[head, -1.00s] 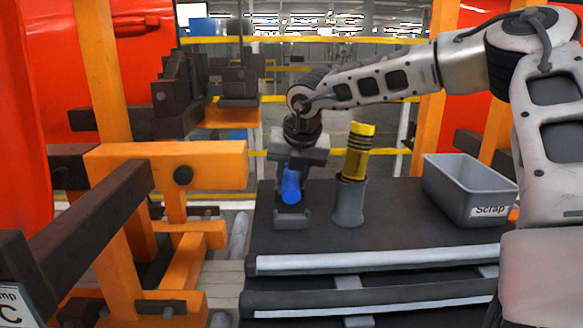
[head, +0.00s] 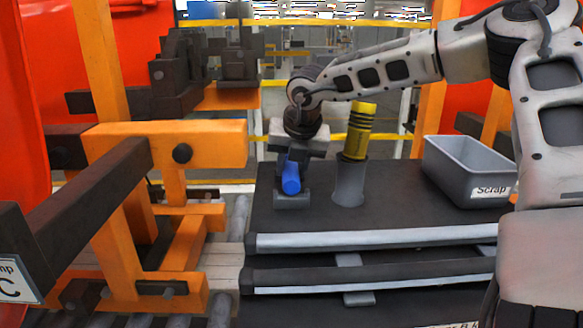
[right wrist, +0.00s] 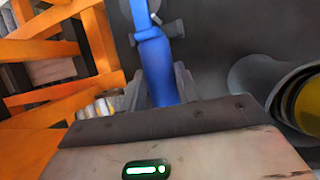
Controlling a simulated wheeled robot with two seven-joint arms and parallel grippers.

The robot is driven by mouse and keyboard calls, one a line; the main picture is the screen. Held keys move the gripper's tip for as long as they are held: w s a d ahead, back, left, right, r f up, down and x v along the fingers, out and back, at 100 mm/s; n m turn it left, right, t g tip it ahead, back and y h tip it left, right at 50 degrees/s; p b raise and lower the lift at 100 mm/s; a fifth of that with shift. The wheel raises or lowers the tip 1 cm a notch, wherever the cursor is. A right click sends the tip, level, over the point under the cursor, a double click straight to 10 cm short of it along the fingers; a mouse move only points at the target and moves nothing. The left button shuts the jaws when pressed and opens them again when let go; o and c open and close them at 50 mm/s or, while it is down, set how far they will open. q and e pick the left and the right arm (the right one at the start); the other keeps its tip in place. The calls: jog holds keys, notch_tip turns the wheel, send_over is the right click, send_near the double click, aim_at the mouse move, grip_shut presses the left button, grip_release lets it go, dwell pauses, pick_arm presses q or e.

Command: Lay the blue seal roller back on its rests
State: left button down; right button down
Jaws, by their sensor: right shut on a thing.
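The blue seal roller (head: 291,178) is held in my right gripper (head: 290,160), over the left part of the dark bench top. Its near end shows just above a grey rest (head: 292,199); I cannot tell whether they touch. In the right wrist view the roller (right wrist: 158,65) runs lengthwise between the two fingers of my right gripper (right wrist: 160,88), and its narrower end crosses a grey rest part (right wrist: 172,29). The far rest is hidden behind the gripper in the head view. My left gripper is not in view.
A yellow-and-black ribbed tool (head: 357,130) stands in a grey holder (head: 349,183) close right of the roller. A grey Scrap bin (head: 470,172) is at the right. An orange frame (head: 215,145) with a dark bar stands left of the bench (head: 400,212).

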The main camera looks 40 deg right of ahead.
dwell(0.3)
jog(key=c, duration=0.9)
grip_release()
jog(key=shift+c, duration=0.2)
jog(key=b+v, duration=0.1)
jog(key=v, duration=1.5)
jog(key=shift+s+b, duration=0.15)
jog(key=shift+b, duration=0.2)
